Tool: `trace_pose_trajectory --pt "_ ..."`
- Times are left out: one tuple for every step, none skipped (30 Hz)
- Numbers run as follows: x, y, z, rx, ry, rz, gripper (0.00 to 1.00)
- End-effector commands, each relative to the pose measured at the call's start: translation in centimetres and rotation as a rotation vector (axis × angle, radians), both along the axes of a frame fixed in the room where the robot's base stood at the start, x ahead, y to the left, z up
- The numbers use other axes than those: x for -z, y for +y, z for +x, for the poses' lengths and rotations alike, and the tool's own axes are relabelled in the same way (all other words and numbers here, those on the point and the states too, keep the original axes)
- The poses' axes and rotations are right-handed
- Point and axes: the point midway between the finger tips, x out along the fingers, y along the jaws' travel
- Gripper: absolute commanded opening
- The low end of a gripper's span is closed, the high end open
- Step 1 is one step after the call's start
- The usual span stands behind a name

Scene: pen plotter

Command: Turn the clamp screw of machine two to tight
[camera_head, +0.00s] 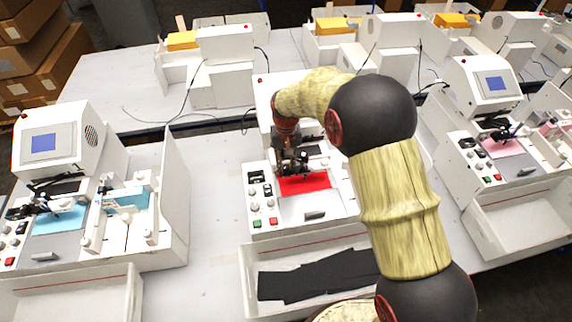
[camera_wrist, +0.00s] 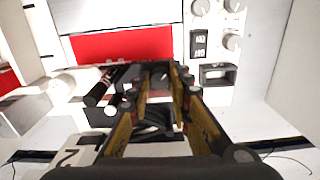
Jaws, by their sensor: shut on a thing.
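Machine two (camera_head: 262,158) is the white middle machine, with a red sheet (camera_head: 305,184) on its bed. The red sheet also shows in the wrist view (camera_wrist: 122,45). My gripper (camera_head: 290,170) reaches down to the pen carriage just behind the sheet. In the wrist view my gripper (camera_wrist: 160,74) has its fingertips close together around a small grey part, which appears to be the clamp screw (camera_wrist: 159,72). The fingers hide most of it, so its turn angle cannot be told. A dark pen-like cylinder (camera_wrist: 102,86) lies beside the fingers.
The panel beside the sheet has knobs (camera_wrist: 233,42), a rocker switch (camera_wrist: 198,43) and buttons (camera_head: 273,221). A white tray (camera_head: 250,262) with black material is in front. Similar machines stand left (camera_head: 60,140) and right (camera_head: 485,85). Bare table (camera_head: 212,190) lies left of machine two.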

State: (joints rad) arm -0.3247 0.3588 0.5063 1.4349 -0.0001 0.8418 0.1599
Motion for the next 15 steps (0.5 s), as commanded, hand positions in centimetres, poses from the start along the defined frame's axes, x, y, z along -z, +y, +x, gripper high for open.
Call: trace_pose_trajectory --pt "-0.02 0.05 0.05 0.026 -0.002 0.001 0.00" --pt "-0.03 0.05 0.06 0.042 -0.002 0.001 0.00" --pt "-0.03 0.05 0.06 0.061 -0.002 0.001 0.00" --pt "-0.03 0.05 0.06 0.074 -0.002 0.001 0.00" --pt "-0.04 0.05 0.06 0.085 -0.002 0.001 0.00" --pt "-0.04 0.05 0.06 0.100 -0.002 0.001 0.00" --pt "-0.04 0.05 0.06 0.109 -0.002 0.001 0.00" --pt "-0.04 0.05 0.06 0.117 -0.002 0.001 0.00" --pt "-0.05 0.05 0.06 0.128 -0.002 0.001 0.00" --pt "-0.05 0.05 0.06 0.134 -0.002 0.001 0.00" --pt "-0.05 0.05 0.06 0.139 -0.002 0.001 0.00" --pt "-0.05 0.05 0.06 0.144 -0.002 0.001 0.00" --pt "-0.06 0.05 0.06 0.147 -0.002 0.001 0.00" --pt "-0.06 0.05 0.06 0.150 -0.002 0.001 0.00" --pt "-0.06 0.06 0.07 0.153 -0.002 0.001 0.00"
